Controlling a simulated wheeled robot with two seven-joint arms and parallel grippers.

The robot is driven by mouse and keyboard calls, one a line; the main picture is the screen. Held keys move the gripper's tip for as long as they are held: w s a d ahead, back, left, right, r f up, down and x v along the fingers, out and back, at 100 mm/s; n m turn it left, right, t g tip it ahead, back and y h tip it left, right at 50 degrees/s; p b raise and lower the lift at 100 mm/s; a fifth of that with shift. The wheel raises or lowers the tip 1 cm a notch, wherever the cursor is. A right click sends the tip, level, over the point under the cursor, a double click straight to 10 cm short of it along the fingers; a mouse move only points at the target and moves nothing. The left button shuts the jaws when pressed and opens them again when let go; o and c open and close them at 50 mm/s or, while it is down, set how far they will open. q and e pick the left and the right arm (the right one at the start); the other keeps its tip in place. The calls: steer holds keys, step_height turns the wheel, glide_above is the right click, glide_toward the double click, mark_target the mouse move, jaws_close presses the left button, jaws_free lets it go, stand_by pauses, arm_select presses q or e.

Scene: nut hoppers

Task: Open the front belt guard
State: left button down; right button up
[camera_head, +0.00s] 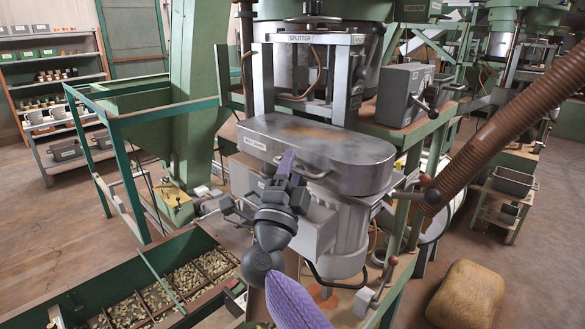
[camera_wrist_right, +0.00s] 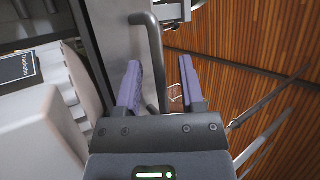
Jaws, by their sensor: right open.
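The front belt guard (camera_head: 345,148) is a worn grey metal cover with rounded ends, lying level on top of the machine, and it looks closed. A grey bar handle (camera_head: 312,172) is on its near side. My right gripper (camera_head: 288,160) reaches up from below to the handle's left part. In the right wrist view, the handle (camera_wrist_right: 153,50) runs down between the two purple fingers of the open gripper (camera_wrist_right: 159,66). My left gripper is not in view.
A grey motor (camera_head: 350,240) hangs below the guard. Upright posts (camera_head: 264,85) rise behind it. A brown ribbed hose (camera_head: 490,130) slopes down at the right. Bins of nuts (camera_head: 180,275) stand at lower left. A brown sack (camera_head: 467,295) lies on the floor at right.

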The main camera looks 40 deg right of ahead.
jaws_close()
stand_by(1.4)
